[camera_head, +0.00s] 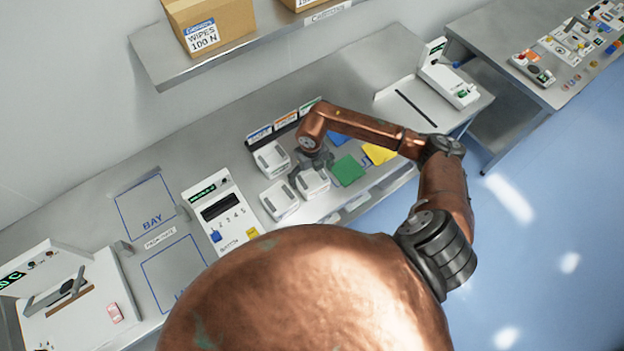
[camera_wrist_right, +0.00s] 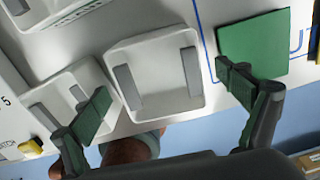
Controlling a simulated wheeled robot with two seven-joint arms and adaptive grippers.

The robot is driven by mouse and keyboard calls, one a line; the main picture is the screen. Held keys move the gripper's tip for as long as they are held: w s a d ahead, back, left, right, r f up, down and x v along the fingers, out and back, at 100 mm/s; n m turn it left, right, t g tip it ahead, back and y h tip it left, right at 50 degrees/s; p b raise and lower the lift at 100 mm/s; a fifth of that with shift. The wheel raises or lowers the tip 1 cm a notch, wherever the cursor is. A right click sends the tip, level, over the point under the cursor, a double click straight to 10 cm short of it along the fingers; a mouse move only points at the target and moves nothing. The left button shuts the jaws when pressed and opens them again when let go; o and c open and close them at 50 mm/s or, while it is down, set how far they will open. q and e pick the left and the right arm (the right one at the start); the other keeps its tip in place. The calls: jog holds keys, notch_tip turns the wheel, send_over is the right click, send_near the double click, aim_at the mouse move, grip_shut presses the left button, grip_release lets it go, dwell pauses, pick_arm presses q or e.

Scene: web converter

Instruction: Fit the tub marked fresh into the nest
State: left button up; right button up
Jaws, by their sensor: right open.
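Three white tubs with grey strips on opposite sides stand grouped on the bench in the head view: a back one (camera_head: 271,158), a front left one (camera_head: 279,201) and a front right one (camera_head: 314,185). No fresh mark is readable on them, and I cannot pick out the nest. My right gripper (camera_head: 313,163) is above the front right tub. In the right wrist view the open fingers (camera_wrist_right: 162,80) stand either side of that tub (camera_wrist_right: 157,92), apart and gripping nothing. Another tub (camera_wrist_right: 42,100) is partly behind the left finger. My left gripper is not visible.
Green (camera_head: 347,170), blue (camera_head: 338,139) and yellow (camera_head: 379,153) squares lie right of the tubs. Small label cards (camera_head: 286,122) stand behind. A shelf with boxes (camera_head: 208,22) overhangs the back. The outlined BAY area (camera_head: 146,205) is clear.

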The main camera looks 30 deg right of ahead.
jog(key=shift+f, duration=0.55)
jog(key=c, duration=1.3)
